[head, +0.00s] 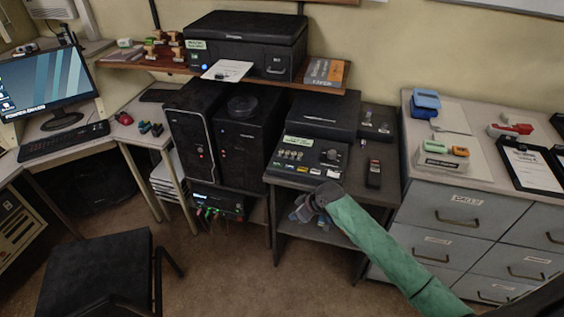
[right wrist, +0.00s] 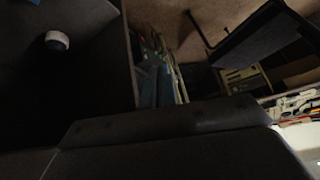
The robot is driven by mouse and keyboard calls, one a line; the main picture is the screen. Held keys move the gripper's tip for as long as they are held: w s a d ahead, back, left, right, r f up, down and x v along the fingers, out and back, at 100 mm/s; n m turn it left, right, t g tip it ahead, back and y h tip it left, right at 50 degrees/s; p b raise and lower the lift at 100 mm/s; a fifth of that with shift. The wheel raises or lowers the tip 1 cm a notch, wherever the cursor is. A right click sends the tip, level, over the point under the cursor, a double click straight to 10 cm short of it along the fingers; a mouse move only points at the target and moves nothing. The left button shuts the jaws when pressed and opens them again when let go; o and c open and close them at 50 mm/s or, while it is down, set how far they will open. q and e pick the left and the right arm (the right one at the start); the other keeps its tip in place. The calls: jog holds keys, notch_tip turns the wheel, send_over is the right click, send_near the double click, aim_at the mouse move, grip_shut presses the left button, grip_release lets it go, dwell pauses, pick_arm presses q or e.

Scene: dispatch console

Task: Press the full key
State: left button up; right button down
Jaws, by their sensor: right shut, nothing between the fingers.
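The dark console (head: 328,152) stands on the low desk, with a green-white label, a row of small knobs and a knob at its right. A row of small coloured keys (head: 302,169) runs along its front edge; their lettering is too small to read, so I cannot tell which is the full key. My right gripper (head: 297,214) is shut and empty, below and in front of the console's front edge, apart from the keys. The right wrist view shows mostly dark surfaces and no key that I can make out. My left gripper is not in view.
A dark handset (head: 374,174) lies right of the console. Two black computer towers (head: 245,135) stand to its left, and a shelf with a printer (head: 246,44) hangs above. Grey drawer cabinets (head: 455,217) stand at right. A black chair (head: 97,275) is at lower left.

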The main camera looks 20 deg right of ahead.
aim_at(274, 163)
jog(key=w+r, duration=0.1)
jog(key=r, duration=0.2)
jog(key=w+d+r+n, duration=0.1)
jog(key=w+r, duration=0.1)
jog(key=r, duration=0.2)
jog(key=w+r+n+y, duration=0.1)
jog(key=w+r, duration=0.1)
jog(key=r, duration=0.2)
jog(key=shift+d+r+b, duration=0.1)
jog(key=shift+d+b, duration=0.2)
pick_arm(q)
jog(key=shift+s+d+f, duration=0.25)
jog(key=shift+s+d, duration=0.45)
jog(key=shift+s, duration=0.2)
pick_arm(e)
jog(key=w+d+r+n, duration=0.1)
jog(key=w+d+r, duration=0.1)
jog(key=r, duration=0.5)
jog(key=w+d+r+n+y, duration=0.1)
jog(key=w+d+r, duration=0.1)
jog(key=r, duration=0.5)
jog(key=shift+w+y, duration=0.3)
jog(key=shift+w, duration=0.3)
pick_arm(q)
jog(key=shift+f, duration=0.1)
